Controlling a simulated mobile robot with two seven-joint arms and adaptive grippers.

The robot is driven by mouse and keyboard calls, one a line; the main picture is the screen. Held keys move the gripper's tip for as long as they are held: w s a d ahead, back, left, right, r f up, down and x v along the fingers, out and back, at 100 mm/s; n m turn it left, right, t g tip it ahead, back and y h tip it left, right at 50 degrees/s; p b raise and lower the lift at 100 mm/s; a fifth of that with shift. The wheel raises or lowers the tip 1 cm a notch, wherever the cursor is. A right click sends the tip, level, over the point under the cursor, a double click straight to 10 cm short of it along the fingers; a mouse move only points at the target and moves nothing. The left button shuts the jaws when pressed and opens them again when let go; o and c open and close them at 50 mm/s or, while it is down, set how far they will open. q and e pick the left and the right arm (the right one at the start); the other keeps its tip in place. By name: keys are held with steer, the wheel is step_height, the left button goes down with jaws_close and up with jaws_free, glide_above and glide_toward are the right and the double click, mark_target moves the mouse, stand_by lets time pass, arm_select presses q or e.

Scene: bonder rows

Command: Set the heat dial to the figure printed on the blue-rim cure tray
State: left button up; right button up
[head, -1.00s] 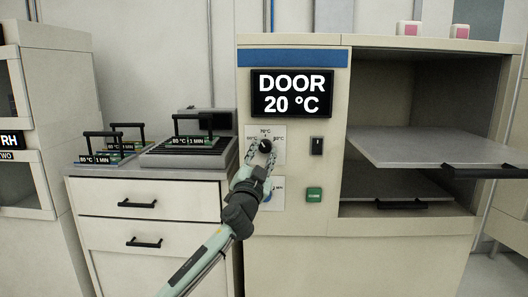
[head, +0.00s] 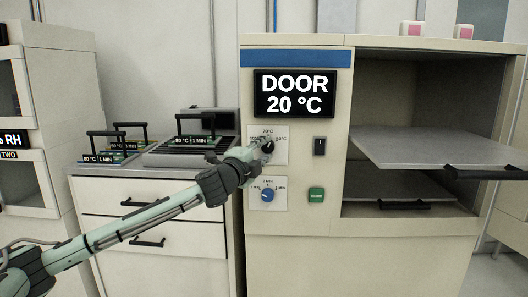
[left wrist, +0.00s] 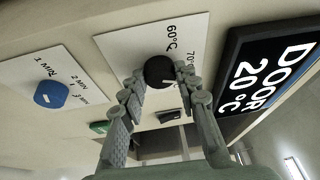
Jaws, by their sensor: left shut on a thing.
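The heat dial (head: 267,146) is a black knob on a white plate marked 70°C at the top, with a figure on each side. The left wrist view shows the knob (left wrist: 160,71) with 60°C and part of 70°C beside it; a pale mark shows at its edge, but its exact setting is unclear. My left gripper (head: 259,150) is shut on the dial, its fingers on either side of the knob. My right gripper is out of view.
The display (head: 294,94) reads DOOR 20 °C. Below the heat dial are a blue timer dial (head: 267,195) and a green button (head: 316,194); a black switch (head: 319,146) is to the right. The oven chamber is open, its upper shelf (head: 430,150) jutting out.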

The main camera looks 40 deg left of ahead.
arm_select(q)
steer(key=m, duration=0.2)
steer(key=m+g, duration=0.1)
steer(key=m, duration=0.1)
steer(key=shift+r+g, duration=0.3)
steer(key=shift+m+g, duration=0.5)
steer(key=shift+m, duration=0.7)
steer(key=o, duration=1.2)
steer(key=shift+c, duration=0.2)
steer(key=v, duration=1.2)
steer(key=shift+r, duration=0.15)
steer(key=shift+w+d, duration=0.1)
steer(key=shift+d, duration=0.05)
